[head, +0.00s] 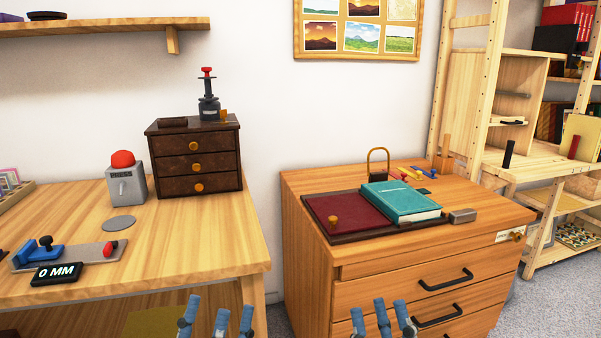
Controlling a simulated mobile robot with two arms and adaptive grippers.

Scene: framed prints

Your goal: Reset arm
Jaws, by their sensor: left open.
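My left gripper (218,316) shows at the bottom edge of the head view, left of centre. Its blue-grey fingers point up and stand apart, open with nothing between them. My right gripper (382,317) is also at the bottom edge, right of centre, in front of the wooden drawer cabinet (305,270). Its fingers are spread and empty. Both grippers appear below the tabletops in the picture, and neither is seen holding anything. The rest of both arms is out of view.
On the left table (190,250) stand a dark drawer box (195,172), a red-button device (125,180) and a 0 MM gauge (55,273). A teal book (400,200), a dark red panel (345,216) and a padlock (378,162) are on the cabinet. A gap separates the table and cabinet.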

